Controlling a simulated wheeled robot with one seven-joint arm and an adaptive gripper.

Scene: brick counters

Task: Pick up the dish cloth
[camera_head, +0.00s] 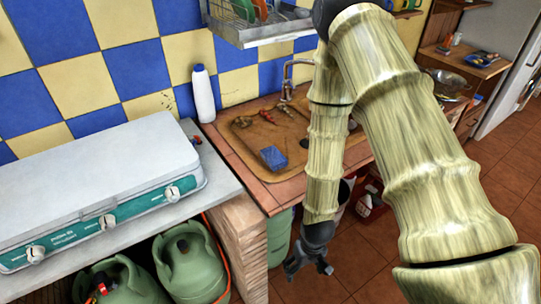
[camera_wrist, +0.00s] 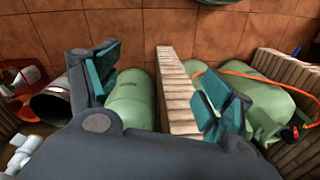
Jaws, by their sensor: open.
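A small blue block-like item (camera_head: 273,158) lies in the left part of the brown sink (camera_head: 250,135) in the head view. It may be the dish cloth, but I cannot tell for sure. My gripper (camera_head: 309,270) hangs pointing down in front of the counter edge, below the level of the sink and to the right of the blue item. In the wrist view, the fingers of my gripper (camera_wrist: 162,85) are spread apart with nothing between them. The blue item does not show in the wrist view.
A stove (camera_head: 95,190) stands on the left counter, with green gas bottles (camera_head: 190,262) beneath it. A dish rack (camera_head: 260,30) hangs above. A brick divider (camera_wrist: 178,90) stands below the counter.

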